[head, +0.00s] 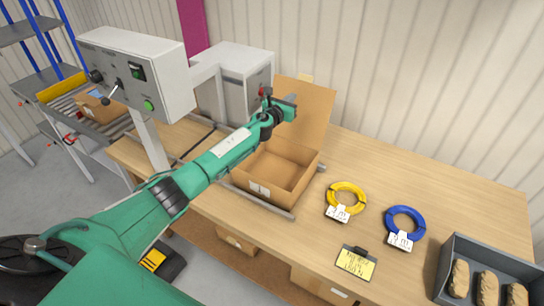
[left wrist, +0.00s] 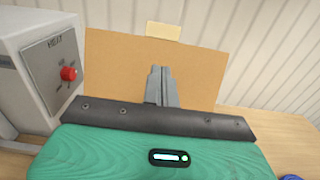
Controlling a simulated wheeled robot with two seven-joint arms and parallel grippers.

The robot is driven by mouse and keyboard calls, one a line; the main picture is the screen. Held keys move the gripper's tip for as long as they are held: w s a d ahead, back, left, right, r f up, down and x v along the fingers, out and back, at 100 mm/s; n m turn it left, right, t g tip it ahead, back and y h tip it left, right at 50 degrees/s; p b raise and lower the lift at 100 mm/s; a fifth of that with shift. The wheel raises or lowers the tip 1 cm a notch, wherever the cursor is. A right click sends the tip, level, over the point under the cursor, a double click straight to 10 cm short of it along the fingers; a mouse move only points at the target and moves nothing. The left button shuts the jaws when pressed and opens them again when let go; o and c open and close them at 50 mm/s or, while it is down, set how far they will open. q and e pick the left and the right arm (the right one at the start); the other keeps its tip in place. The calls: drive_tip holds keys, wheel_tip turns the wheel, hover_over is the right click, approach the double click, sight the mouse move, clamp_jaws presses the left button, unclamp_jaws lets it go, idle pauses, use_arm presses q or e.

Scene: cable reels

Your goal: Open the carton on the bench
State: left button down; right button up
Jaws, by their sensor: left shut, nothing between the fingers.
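The brown cardboard carton (head: 296,188) stands on the wooden bench (head: 440,180), and its inside shows empty where my arm does not cover it. Its lid (head: 318,108) stands up at the back edge, tilted slightly back. In the left wrist view the lid (left wrist: 115,70) fills the middle, with a pale tape tab (left wrist: 163,32) at its top edge. My left gripper (head: 290,104) is in front of the raised lid, above the carton. Its fingers (left wrist: 160,75) are shut and hold nothing. I cannot tell whether they touch the lid. My right gripper is not in view.
A grey machine with a red knob (left wrist: 68,73) stands left of the carton. A control box (head: 135,72) on a post stands nearer. Yellow (head: 346,197) and blue (head: 405,222) cable coils, a yellow note (head: 356,263) and a grey tray (head: 450,262) lie to the right.

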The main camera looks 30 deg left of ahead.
use_arm(q)
drive_tip(key=s+r+p, duration=0.2)
drive_tip(key=s+p, duration=0.1)
drive_tip(key=s, duration=0.7)
drive_tip(key=shift+s+a+r, duration=0.15)
drive_tip(key=shift+a+r, duration=0.2)
drive_tip(key=shift+a, duration=0.05)
